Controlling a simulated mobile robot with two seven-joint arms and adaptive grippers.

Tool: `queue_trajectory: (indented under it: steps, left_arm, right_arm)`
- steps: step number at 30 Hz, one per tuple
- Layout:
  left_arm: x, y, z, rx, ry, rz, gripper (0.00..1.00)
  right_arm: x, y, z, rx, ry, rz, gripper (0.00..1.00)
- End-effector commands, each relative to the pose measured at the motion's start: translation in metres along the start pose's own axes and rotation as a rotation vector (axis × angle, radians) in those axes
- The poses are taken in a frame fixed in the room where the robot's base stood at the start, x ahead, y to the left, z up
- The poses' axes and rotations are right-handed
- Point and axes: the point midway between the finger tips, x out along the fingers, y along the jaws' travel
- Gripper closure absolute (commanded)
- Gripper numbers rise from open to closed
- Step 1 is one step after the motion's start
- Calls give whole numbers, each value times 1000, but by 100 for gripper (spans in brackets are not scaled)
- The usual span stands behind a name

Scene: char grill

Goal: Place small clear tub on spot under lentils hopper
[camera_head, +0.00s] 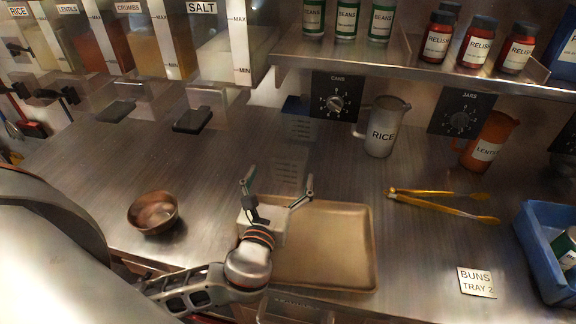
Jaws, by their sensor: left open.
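Faint measuring marks show a clear tub (290,165) standing on the steel counter near the middle, just behind my left gripper. Its see-through edges are hard to make out. More marks behind it (297,122) may belong to a second clear vessel. My left gripper (280,184) is open, its two fingers spread and pointing at the tub, above the back left of a tan tray. I cannot tell whether the fingers touch the tub. The lentils hopper (103,42) with orange-red contents hangs at the upper left, its label above. Dark pads (116,110) (192,119) lie below the hoppers. My right gripper is not in view.
The tan tray (345,245) lies under my left gripper. A metal bowl (153,213) stands left of it. A rice pitcher (381,130), yellow tongs (445,204), a lentils pitcher (487,145) and a blue bin (548,255) are to the right. Counter between bowl and pads is clear.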

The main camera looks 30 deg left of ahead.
Motion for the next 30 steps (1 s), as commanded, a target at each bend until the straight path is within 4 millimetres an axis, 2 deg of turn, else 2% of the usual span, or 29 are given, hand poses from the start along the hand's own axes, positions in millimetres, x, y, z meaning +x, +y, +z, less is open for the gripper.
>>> queue_trajectory:
  steps: [8, 14, 18, 27, 28, 30]
  left_arm:
    - [28, 0, 5, 2, -3, 0, 11]
    - [55, -3, 16, 2, -4, 0, 11]
    - [70, -3, 14, 3, -3, -1, 11]
    - [75, -3, 13, 1, -2, -2, 11]
    - [75, -3, 13, 1, -2, -2, 17]
    - [75, -3, 13, 2, -2, -2, 35]
  right_arm:
    - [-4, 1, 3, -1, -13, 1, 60]
    - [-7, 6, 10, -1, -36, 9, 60]
    - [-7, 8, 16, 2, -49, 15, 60]
    - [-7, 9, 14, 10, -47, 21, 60]
    - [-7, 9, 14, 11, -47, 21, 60]
    - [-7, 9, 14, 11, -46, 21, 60]
